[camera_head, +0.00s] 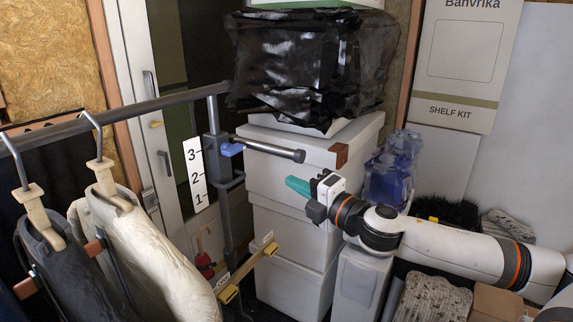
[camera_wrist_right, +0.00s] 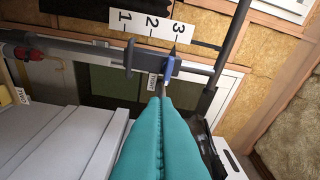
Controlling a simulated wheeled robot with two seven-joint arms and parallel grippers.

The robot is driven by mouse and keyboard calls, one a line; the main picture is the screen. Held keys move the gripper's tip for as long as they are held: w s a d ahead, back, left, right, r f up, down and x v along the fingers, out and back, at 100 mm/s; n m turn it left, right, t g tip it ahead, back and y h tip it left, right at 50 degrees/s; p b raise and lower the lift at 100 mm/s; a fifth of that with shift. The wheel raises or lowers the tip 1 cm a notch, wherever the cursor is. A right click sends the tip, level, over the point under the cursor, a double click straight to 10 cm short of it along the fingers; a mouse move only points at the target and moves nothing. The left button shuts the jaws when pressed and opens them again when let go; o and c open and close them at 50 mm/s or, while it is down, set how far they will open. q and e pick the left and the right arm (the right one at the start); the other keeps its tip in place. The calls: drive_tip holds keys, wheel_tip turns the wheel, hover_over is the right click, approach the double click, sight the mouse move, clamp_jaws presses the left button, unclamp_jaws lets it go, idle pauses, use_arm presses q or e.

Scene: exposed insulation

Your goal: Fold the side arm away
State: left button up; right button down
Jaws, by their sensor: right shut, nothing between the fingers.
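A white strip with 1, 2 and 3 (camera_head: 195,175) is left of the post. My right gripper (camera_head: 298,186) has teal fingers, shut and empty, below the bar's free end and apart from it in the head view. In the right wrist view the shut fingers (camera_wrist_right: 163,105) point toward the post and blue lever (camera_wrist_right: 168,66); they hide part of the bar. My left gripper is out of view.
White boxes (camera_head: 290,222) are stacked close behind the gripper, with black plastic wrap (camera_head: 310,65) on top. A lower yellowish bar (camera_head: 248,268) juts from the rack. Clothes (camera_head: 145,250) hang from the rail at left. Blue wrapped bottles (camera_head: 390,172) stand right of the boxes.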

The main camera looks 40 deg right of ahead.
drive_tip(key=w+d+r+p, duration=0.1)
drive_tip(key=w+d+p, duration=0.2)
drive_tip(key=w+p, duration=0.2)
drive_tip(key=w, duration=0.2)
drive_tip(key=shift+w+p, duration=0.3)
drive_tip(key=shift+w, duration=0.05)
idle(0.5)
